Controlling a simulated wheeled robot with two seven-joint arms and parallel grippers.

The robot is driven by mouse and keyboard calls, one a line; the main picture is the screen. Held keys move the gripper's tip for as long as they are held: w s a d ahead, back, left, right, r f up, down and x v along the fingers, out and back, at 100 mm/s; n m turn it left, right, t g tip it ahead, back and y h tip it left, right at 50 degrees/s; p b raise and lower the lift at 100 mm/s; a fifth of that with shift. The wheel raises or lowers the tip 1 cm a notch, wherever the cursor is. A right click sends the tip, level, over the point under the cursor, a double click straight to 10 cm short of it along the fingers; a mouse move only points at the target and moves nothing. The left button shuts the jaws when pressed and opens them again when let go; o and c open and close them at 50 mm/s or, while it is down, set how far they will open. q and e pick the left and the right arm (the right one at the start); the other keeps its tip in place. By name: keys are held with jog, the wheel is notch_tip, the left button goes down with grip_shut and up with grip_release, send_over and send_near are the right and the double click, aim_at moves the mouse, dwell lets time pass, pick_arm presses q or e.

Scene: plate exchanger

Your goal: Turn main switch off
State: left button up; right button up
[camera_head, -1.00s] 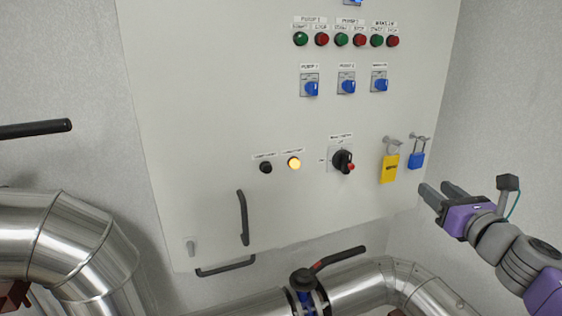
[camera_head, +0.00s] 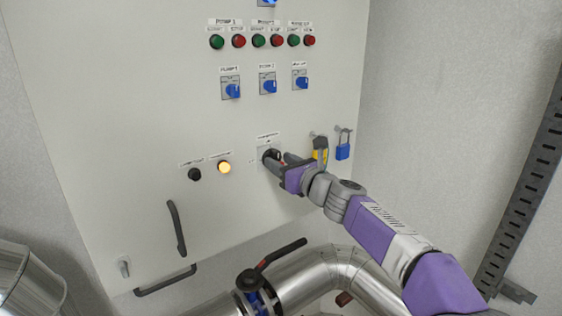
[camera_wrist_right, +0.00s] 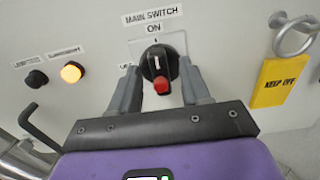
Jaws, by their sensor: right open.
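The main switch is a black rotary knob with a red tip, on a light plate under a "MAIN SWITCH" label, in the right wrist view (camera_wrist_right: 155,66). Its white mark stands upright under the word "ON". In the head view the main switch (camera_head: 270,155) is partly hidden by my right gripper (camera_head: 279,160). My right gripper (camera_wrist_right: 160,88) is open, with one finger on each side of the knob; I cannot tell whether either finger touches it. My left gripper is not in view.
A yellow "KEEP OFF" tag (camera_wrist_right: 278,81) and a blue padlock (camera_head: 343,151) hang at right.

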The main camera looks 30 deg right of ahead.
jog(key=shift+w, duration=0.15)
jog(key=shift+c, duration=0.5)
grip_shut()
jog(key=shift+n, duration=0.3)
jog(key=n+b, duration=0.2)
jog(key=n, duration=0.1)
jog(key=shift+a+f+n, duration=0.1)
jog(key=shift+a+n, duration=0.05)
jog(key=shift+n, duration=0.15)
jog(key=n+b, duration=0.2)
jog(key=n, duration=0.2)
jog(key=shift+a+f+n, duration=0.1)
jog(key=shift+n, duration=0.2)
jog(key=n+b, duration=0.2)
jog(key=n, duration=0.2)
jog(key=shift+f+n, duration=0.1)
jog(key=shift+n, duration=0.2)
jog(key=shift+a+n+b, duration=0.1)
jog(key=shift+n+b, duration=0.95)
jog(key=shift+n, duration=1.25)
